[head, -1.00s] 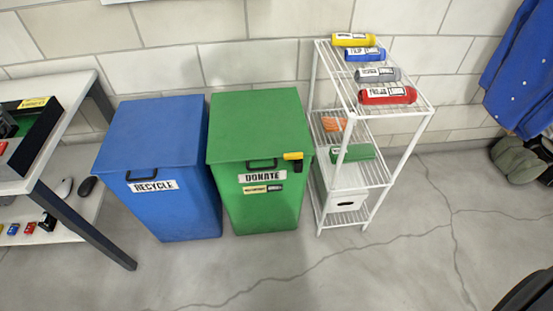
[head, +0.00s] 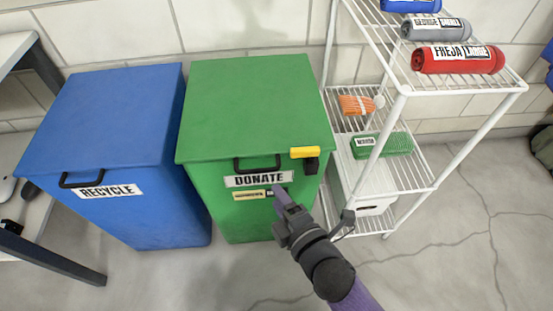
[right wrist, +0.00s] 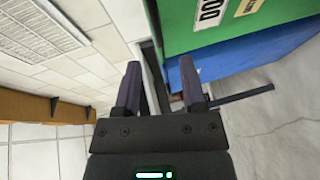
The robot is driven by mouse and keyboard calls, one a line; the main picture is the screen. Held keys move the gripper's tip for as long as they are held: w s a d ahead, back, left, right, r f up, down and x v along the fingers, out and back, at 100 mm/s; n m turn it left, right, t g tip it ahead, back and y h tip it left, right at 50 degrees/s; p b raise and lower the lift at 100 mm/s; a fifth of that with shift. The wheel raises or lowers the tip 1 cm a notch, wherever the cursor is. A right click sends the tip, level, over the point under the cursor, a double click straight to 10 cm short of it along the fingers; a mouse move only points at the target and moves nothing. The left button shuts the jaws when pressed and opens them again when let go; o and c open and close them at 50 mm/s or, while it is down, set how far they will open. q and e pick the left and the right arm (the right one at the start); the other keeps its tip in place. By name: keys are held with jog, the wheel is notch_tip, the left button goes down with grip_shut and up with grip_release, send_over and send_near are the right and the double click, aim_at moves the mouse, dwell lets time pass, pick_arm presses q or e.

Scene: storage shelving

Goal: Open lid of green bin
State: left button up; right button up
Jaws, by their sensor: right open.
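The green bin (head: 250,105) stands against the wall with its lid closed. Its front carries a DONATE label and a black handle (head: 257,165) under the lid's front edge. A yellow and black item (head: 305,153) sits at the lid's front right corner. My right gripper (head: 282,195) is in front of the bin, just below the DONATE label and the handle; I cannot tell whether it touches the bin. In the right wrist view its two fingers (right wrist: 160,88) are apart with nothing between them, and part of the green bin (right wrist: 200,22) shows above. My left gripper is not in view.
A blue RECYCLE bin (head: 110,115) stands close on the left. A white wire shelf (head: 455,85) with rolled shirts, brushes and a white box stands close on the right. A table edge (head: 50,258) is at far left. The floor in front is clear.

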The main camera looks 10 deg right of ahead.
aim_at(258, 170)
jog(key=b+x, duration=0.4)
jog(key=x, duration=0.5)
jog(key=shift+a+r, duration=0.1)
jog(key=shift+w+a+r, duration=0.1)
jog(key=shift+w, duration=0.05)
jog(key=shift+c, duration=0.5)
grip_shut()
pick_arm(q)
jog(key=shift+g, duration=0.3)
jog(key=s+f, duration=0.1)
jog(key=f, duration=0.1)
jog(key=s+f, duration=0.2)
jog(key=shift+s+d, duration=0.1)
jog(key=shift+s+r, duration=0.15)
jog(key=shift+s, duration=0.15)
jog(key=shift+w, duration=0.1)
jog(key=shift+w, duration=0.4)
